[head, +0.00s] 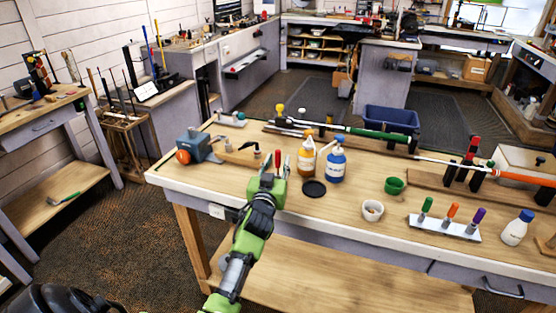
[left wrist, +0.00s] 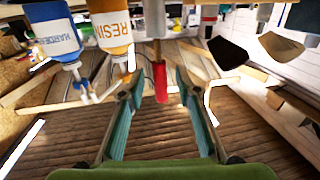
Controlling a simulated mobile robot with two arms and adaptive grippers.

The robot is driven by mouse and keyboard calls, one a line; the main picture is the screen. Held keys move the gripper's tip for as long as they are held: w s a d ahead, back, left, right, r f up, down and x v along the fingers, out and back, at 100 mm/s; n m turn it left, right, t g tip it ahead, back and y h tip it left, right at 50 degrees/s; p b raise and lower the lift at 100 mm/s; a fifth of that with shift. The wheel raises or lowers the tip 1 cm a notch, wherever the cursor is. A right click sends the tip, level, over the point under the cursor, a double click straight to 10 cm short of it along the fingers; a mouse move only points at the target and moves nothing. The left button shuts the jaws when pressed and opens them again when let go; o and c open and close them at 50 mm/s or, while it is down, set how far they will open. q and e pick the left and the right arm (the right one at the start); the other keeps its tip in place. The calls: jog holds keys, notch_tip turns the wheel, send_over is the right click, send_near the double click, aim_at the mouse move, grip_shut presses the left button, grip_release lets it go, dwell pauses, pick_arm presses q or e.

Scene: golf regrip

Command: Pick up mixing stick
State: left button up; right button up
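My left gripper (head: 268,182) is over the front edge of the bench, left of the two bottles. In the left wrist view its two fingers stand apart, with a red-ended upright piece (left wrist: 160,83) in the gap between or beyond them; contact is not visible. The red end also shows just above the gripper in the head view (head: 277,158). A thin pale stick (head: 328,145) leans or lies by the bottles. I cannot tell which of these is the mixing stick. My right gripper is not in view.
The resin bottle (head: 306,158) and blue hardener bottle (head: 336,164) stand close to the gripper's right. A blue-grey vise (head: 194,144) is at left. A golf club (head: 370,133) lies behind.

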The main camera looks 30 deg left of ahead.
pick_arm(q)
jog(key=shift+x, duration=0.75)
jog(key=shift+f, duration=0.1)
jog(key=shift+c, duration=0.5)
grip_shut()
